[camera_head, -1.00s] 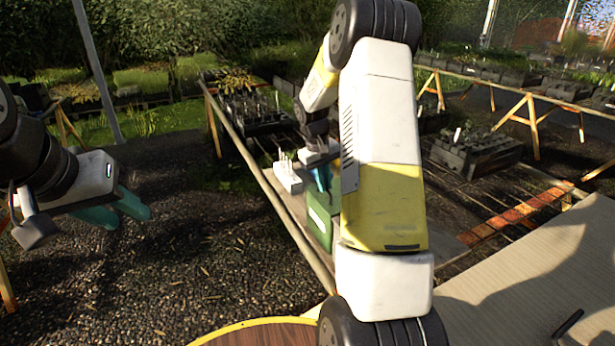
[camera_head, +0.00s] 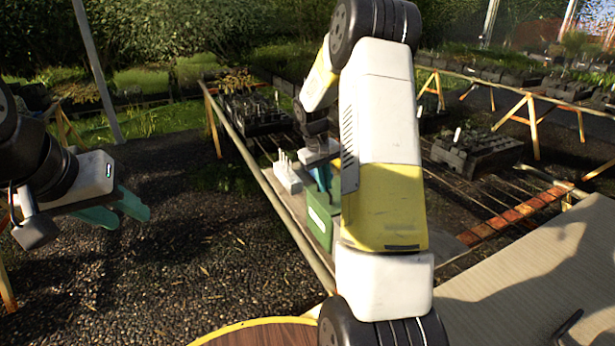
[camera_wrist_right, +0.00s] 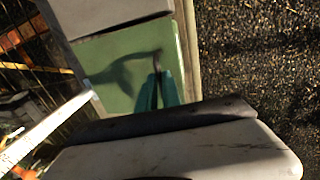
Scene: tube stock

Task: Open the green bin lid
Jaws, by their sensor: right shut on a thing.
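The green bin (camera_head: 318,222) stands on the bench in the head view, partly hidden behind my right arm. Its flat green lid (camera_wrist_right: 120,65) fills the upper middle of the right wrist view, with the gripper's shadow across it. My right gripper (camera_head: 322,180) points down at the top of the bin; its teal fingers also show in the wrist view (camera_wrist_right: 157,75), close together at the lid. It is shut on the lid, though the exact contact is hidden. My left gripper (camera_head: 133,214) is empty, its teal fingers apart, over the gravel.
A white rack (camera_head: 287,177) stands just behind the bin on the bench. Dark plant trays (camera_head: 255,112) sit further back, and a grey crate (camera_head: 475,155) stands to the right. Gravel (camera_head: 190,265) lies open left of the bench. A beige tabletop (camera_head: 520,270) is at front right.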

